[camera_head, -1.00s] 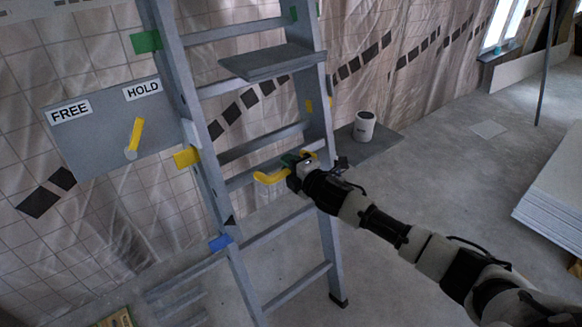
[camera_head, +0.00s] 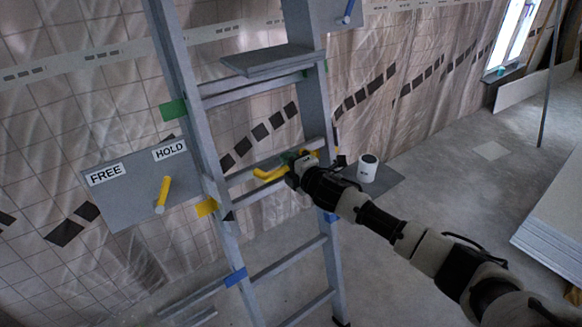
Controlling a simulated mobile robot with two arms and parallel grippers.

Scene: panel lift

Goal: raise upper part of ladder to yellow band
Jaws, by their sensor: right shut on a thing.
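A grey ladder (camera_head: 222,240) stands before the tiled wall. Its left rail has a green band (camera_head: 173,110), a yellow band (camera_head: 205,207) and a blue band (camera_head: 236,277), from top to bottom. A small black pointer (camera_head: 228,216) sits just right of the yellow band and slightly lower. A grey step plate (camera_head: 272,60) is higher up. My right gripper (camera_head: 296,168) is shut on a yellow handle (camera_head: 270,173) at a rung; its fingers are partly hidden. A panel (camera_head: 132,192) marked FREE and HOLD has a yellow lever (camera_head: 163,191) pointing up towards HOLD. My left gripper is out of view.
A white bucket (camera_head: 367,168) stands on a dark mat (camera_head: 383,182) behind the ladder. Stacked boards (camera_head: 556,215) lie at the right. The floor between is mostly clear.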

